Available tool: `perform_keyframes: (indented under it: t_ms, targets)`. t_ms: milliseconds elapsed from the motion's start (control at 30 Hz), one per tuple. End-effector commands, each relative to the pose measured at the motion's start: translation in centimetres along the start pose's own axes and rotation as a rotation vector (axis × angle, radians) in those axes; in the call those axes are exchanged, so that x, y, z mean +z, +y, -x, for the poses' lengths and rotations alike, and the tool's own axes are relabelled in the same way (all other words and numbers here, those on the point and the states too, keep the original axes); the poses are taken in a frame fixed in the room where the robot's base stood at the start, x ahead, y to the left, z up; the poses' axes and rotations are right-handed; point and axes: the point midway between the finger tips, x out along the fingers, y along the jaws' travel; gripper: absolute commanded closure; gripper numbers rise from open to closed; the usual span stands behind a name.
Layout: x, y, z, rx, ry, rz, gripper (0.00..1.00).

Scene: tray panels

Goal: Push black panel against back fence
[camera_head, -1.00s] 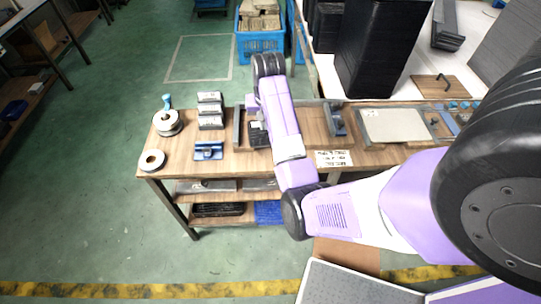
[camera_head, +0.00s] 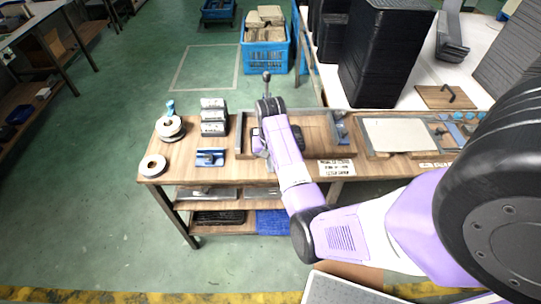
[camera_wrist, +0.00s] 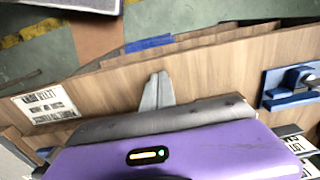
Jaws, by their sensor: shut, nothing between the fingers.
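My gripper (camera_wrist: 158,84) is shut and empty, its grey fingers together over the wooden bench. In the head view its fingertips are hidden by my purple arm, above the fenced area of the bench. Tall stacks of black panels (camera_head: 385,55) stand on the white table behind.
A blue holder (camera_head: 210,158), white rolls (camera_head: 152,166) and labelled grey blocks (camera_head: 213,115) are on the left of the bench. A pale panel (camera_head: 398,135) lies in a frame at right. A blue crate (camera_head: 265,45) stands on the floor behind.

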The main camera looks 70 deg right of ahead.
Motion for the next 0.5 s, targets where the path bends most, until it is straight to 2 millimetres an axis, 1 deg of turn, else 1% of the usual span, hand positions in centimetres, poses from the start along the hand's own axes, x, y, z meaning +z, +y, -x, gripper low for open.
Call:
perform_keyframes:
  t_ms: [33, 200, 333, 500]
  targets:
    - [-1.1, -0.1, 0.5, -0.004, 0.003, -0.003, 1.00]
    - [-3.0, -0.1, 0.4, -0.003, 0.002, -0.002, 1.00]
    - [-3.8, 0.0, 0.4, -0.002, 0.003, -0.002, 1.00]
    - [-4.0, -0.1, 0.3, -0.002, 0.003, 0.000, 1.00]
